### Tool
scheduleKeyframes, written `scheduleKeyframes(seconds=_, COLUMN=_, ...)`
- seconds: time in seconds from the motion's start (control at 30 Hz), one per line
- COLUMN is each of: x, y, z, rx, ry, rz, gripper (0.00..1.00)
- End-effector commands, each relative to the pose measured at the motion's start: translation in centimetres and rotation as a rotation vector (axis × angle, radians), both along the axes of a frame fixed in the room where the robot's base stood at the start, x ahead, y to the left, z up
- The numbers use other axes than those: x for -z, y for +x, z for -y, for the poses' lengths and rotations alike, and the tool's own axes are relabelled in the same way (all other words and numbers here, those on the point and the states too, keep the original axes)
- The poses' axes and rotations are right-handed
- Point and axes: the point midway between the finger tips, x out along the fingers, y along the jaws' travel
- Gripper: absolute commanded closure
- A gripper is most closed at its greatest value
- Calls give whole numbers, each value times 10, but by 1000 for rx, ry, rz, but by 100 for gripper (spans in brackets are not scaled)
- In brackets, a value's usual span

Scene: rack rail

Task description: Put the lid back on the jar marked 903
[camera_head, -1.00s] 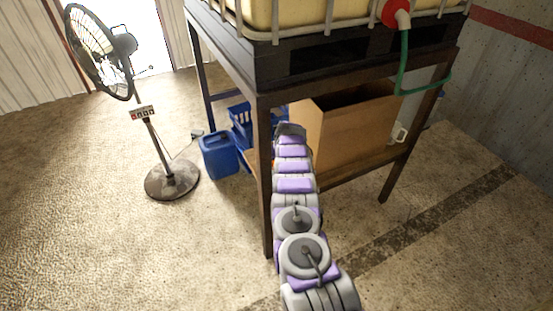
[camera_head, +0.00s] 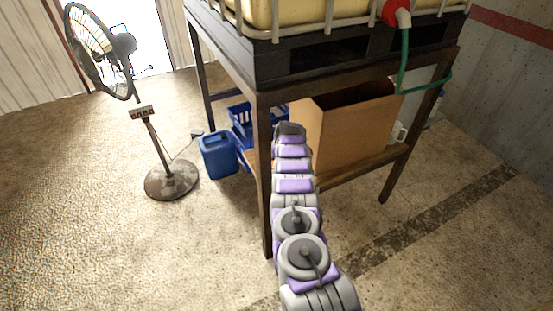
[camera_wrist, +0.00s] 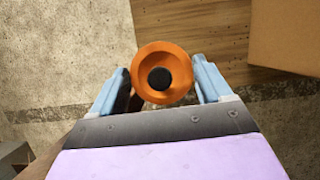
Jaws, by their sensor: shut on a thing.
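An orange round lid (camera_wrist: 161,58) with a black knob (camera_wrist: 159,78) at its middle shows in the wrist view. My gripper (camera_wrist: 160,85) is shut on the lid, with one pale blue finger on each side of it. In the head view, the end of my arm (camera_head: 290,132) reaches in beside the front leg of the stand, in front of a cardboard box. The lid is hidden there. I cannot make out any jar or the number 903 in either view.
A dark stand (camera_head: 263,190) carries a caged tank above, with a green hose (camera_head: 403,60). On its lower shelf is an open cardboard box (camera_head: 345,135). A blue canister (camera_head: 218,156) and a blue crate (camera_head: 240,118) are left of it. A fan stands further left on open floor.

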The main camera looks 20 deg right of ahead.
Motion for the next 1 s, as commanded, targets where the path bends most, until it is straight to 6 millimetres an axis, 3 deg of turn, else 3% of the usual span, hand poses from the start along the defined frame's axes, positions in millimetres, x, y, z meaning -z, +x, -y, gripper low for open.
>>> scheduleKeyframes(seconds=0.27, x=0, y=0, z=0, rx=0, ry=0, rz=0, gripper=51)
scheduleKeyframes(seconds=0.3, x=0, y=0, z=0, rx=0, ry=0, rz=0, gripper=21)
scheduleKeyframes(seconds=0.53, x=0, y=0, z=0, rx=0, ry=0, rz=0, gripper=0)
scheduleKeyframes(seconds=1.0, x=-3, y=0, z=0, rx=0, ry=0, rz=0, gripper=0)
